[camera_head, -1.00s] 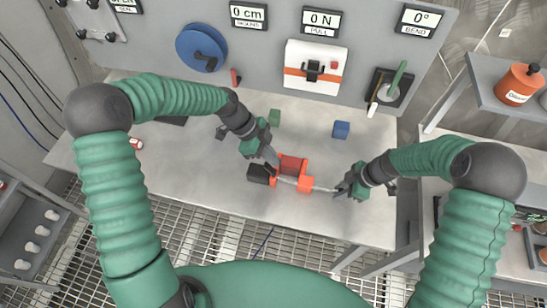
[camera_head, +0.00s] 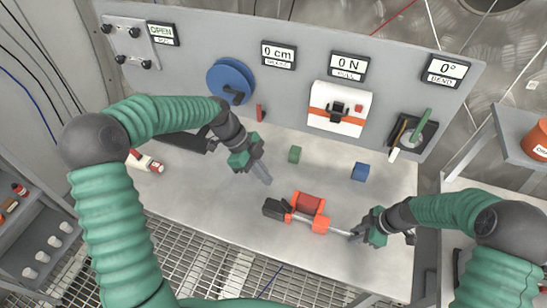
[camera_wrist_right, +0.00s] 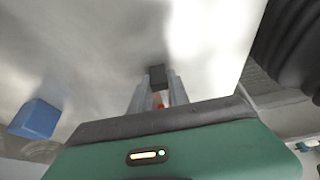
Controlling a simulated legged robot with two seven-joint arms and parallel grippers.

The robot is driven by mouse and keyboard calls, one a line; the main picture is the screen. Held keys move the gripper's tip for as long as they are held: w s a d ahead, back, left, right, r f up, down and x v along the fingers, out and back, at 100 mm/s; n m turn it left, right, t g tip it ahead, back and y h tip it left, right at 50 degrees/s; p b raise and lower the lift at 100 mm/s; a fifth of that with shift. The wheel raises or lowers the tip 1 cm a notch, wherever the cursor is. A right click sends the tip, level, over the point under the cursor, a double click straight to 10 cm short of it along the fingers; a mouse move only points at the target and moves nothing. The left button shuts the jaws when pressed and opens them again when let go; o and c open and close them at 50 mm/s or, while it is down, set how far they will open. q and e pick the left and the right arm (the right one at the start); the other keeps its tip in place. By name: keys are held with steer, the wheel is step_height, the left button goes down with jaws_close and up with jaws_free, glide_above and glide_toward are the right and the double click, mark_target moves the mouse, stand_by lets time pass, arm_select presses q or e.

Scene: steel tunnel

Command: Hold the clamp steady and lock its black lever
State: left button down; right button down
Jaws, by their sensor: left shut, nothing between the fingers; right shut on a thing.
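The orange-red clamp (camera_head: 309,205) lies on the grey bench. Its black lever (camera_head: 276,208) is at the left end, low beside the orange body. A thin silver bar (camera_head: 340,231) runs from the clamp's right end to my right gripper (camera_head: 356,237), which is shut on it. In the right wrist view, the right fingers (camera_wrist_right: 158,98) enclose something with a dark end and a little red, mostly hidden. My left gripper (camera_head: 265,178) is shut and empty, up and left of the clamp, apart from it. Whether the lever is locked cannot be told.
A green cube (camera_head: 295,154) and a blue cube (camera_head: 361,172) sit on the bench (camera_head: 225,205) behind the clamp. A white-and-orange box (camera_head: 340,108), a blue reel (camera_head: 231,80) and display signs are on the back panel. Bench space left of the clamp is clear.

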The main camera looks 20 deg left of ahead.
steer(key=c, duration=1.2)
jaws_free()
steer(key=shift+o, duration=0.2)
steer(key=v, duration=1.1)
arm_select(q)
steer(key=s+f+n+t+y, duration=0.1)
steer(key=s+n+y, duration=0.5)
steer(key=s+n, duration=0.9)
steer(key=shift+n+t, duration=0.9)
steer(key=shift+n, duration=0.7)
arm_select(e)
steer(key=s+d+r+m+t+h, duration=0.1)
steer(key=s+d+r+m+h, duration=0.1)
steer(key=s+m, duration=0.5)
steer(key=s+d+r+m+t+h, duration=0.1)
steer(key=s+d+r+m+h, duration=0.1)
steer(key=s+m, duration=0.5)
steer(key=shift+s+d+r+m+t, duration=0.25)
steer(key=shift+r+m, duration=0.4)
steer(key=shift+m, duration=1.25)
